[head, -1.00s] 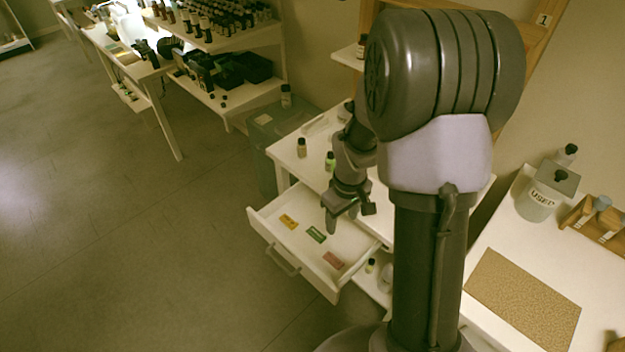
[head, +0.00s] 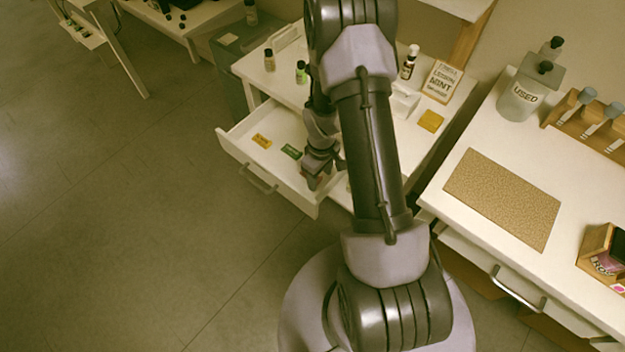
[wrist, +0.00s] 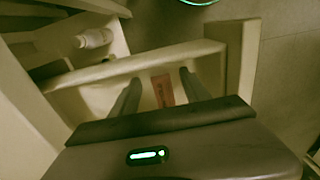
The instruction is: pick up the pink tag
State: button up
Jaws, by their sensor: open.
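The pink tag (wrist: 163,91) lies flat on the bottom of the open white drawer (head: 271,187). In the wrist view it shows between the two fingers of my open, empty gripper (wrist: 160,84). In the head view my gripper (head: 317,179) is down over the near right part of the drawer and hides the pink tag. I cannot tell how far the fingertips are above it. A yellow tag (head: 261,141) and a green tag (head: 291,152) lie in the drawer to the left of my gripper.
The drawer wall (wrist: 145,66) stands close beyond the fingers in the wrist view. A white bottle (wrist: 94,39) lies past it. Two small bottles (head: 269,59) (head: 301,72) stand on the tabletop above the drawer. Open floor (head: 130,230) is at the left.

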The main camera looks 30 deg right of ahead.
jog(key=shift+f, duration=0.5)
jog(key=shift+r, duration=0.15)
jog(key=shift+c, duration=0.6)
grip_shut()
